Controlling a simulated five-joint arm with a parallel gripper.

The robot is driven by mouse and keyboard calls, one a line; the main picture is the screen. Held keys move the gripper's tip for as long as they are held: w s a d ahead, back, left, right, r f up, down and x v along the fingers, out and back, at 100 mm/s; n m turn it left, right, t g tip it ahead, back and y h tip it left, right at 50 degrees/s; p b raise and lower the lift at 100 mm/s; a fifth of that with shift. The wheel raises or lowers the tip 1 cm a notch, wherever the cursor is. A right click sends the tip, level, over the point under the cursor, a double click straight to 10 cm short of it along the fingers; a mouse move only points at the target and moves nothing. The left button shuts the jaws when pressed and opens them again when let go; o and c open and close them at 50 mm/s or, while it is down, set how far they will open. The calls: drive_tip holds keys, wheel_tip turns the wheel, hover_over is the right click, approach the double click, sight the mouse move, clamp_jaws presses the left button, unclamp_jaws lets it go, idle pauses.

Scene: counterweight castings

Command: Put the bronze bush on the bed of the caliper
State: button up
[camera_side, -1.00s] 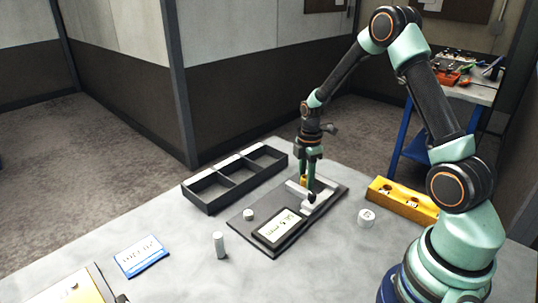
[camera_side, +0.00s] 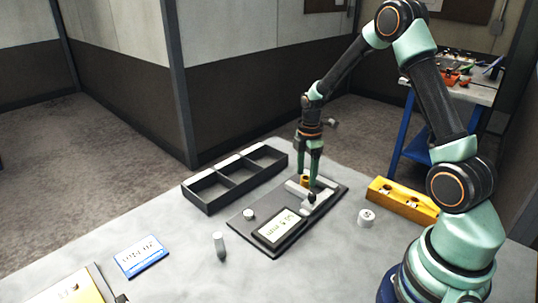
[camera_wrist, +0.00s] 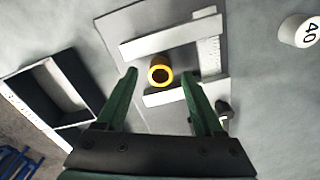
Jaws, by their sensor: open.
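The bronze bush (camera_wrist: 160,75) stands upright with its dark hole facing up, between the two pale jaws of the caliper (camera_wrist: 210,60). It also shows in the side view (camera_side: 304,181). Whether it touches either jaw I cannot tell. The caliper (camera_side: 318,200) lies on a dark plate beside a display that reads in mm. My gripper (camera_wrist: 159,71) is open, with one green finger on either side of the bush and a gap showing at each. In the side view my gripper (camera_side: 309,178) points down over the caliper; the fingers partly overlap it.
A dark three-compartment tray (camera_side: 232,178) lies behind the plate. A yellow block with holes (camera_side: 402,200) is at right. White cylinders stand at right (camera_side: 366,218), on the plate (camera_side: 249,215) and in front (camera_side: 219,246). A blue card (camera_side: 141,256) lies at front left.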

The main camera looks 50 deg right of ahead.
sight(306, 177)
wheel_tip(306, 177, up, 9)
drive_tip(key=s+a+r+m+t, duration=0.5)
drive_tip(key=s+a+r+m, duration=0.6)
drive_tip(key=a, duration=0.4)
drive_tip(key=r+m, duration=0.1)
drive_tip(key=m, duration=0.1)
drive_tip(key=shift+s+a+m+t, duration=0.15)
drive_tip(key=shift+s+m+t, duration=0.1)
drive_tip(key=shift+m+t, duration=0.05)
